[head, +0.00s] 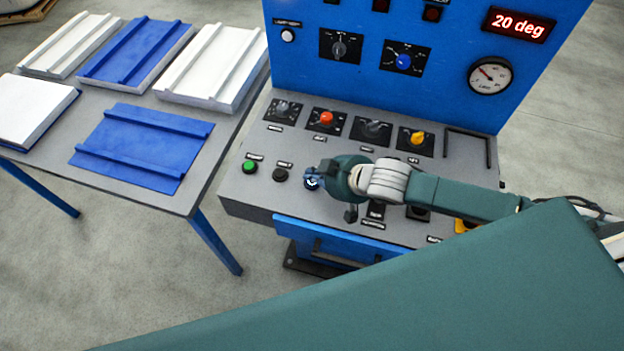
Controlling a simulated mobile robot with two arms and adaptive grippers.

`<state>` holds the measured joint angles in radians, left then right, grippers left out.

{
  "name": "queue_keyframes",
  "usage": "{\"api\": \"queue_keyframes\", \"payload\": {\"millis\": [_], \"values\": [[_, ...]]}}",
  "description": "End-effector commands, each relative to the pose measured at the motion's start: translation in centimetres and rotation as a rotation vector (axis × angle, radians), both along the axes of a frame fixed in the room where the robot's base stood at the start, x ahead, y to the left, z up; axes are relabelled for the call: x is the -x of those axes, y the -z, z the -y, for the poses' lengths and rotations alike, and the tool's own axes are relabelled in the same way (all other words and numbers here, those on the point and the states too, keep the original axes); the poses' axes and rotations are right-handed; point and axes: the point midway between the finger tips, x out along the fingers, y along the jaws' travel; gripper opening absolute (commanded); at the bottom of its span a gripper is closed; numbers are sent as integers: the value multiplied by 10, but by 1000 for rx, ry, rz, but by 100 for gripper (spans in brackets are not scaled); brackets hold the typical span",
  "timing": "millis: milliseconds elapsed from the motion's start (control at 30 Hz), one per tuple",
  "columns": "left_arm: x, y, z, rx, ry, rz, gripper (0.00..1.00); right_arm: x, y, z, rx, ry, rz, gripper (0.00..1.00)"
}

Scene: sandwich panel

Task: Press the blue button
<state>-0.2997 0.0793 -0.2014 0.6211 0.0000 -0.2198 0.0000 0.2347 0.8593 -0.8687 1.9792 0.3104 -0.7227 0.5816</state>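The control panel (240,205) is a grey sloped desk with a blue upright back. On its front row are a green button (249,166) and a black button (280,175). Just right of them my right gripper (314,177) is at the desk, pointing left and down. A small blue and white patch under its tip looks like the blue button (311,185), mostly covered by the gripper. I cannot tell whether they touch. The fingers are too small and hidden to show open or shut. My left gripper is not in view.
A red knob (326,118), a yellow knob (417,138) and black knobs stand behind the gripper. A display (519,25) reads 20 deg, with a gauge (490,76) below. A table (222,155) with white and blue panels stands at left.

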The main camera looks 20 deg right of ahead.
Motion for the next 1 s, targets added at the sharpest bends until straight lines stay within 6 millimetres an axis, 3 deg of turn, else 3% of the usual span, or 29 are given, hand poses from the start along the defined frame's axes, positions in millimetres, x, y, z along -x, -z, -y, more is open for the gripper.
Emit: {"api": "queue_keyframes", "payload": {"millis": [1000], "values": [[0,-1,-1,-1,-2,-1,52,0,8,0,0,0,0,0]]}}
